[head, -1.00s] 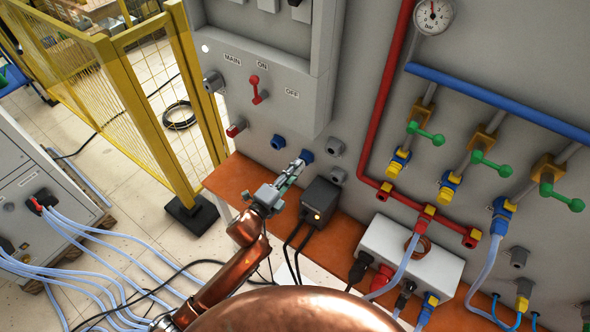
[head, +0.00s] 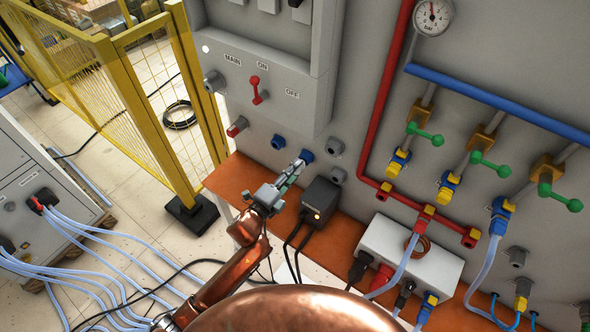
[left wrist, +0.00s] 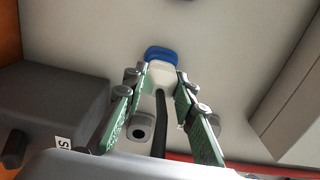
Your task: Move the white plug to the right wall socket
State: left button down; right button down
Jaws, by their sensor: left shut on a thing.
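The white plug (left wrist: 161,74) shows in the left wrist view between the green-padded fingers of my left gripper (left wrist: 162,90), with a black cable (left wrist: 160,125) running back from it. My left gripper (head: 294,171) is shut on the plug. The plug's front meets the right blue wall socket (left wrist: 161,53); how deep it sits I cannot tell. In the head view the fingertips are right at this right blue socket (head: 306,156) and mostly hide the plug. The left blue wall socket (head: 278,142) is empty. My right gripper is not in view.
Grey round sockets (head: 335,147) sit right of the blue ones. A black box (head: 320,200) with cables stands on the orange ledge (head: 232,180) close to my left gripper. The grey switch cabinet (head: 295,110) juts out above. A yellow fence (head: 150,120) stands left.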

pick_arm(q)
jog(key=shift+w+d, duration=0.3)
jog(key=shift+w, duration=0.15)
dwell(0.8)
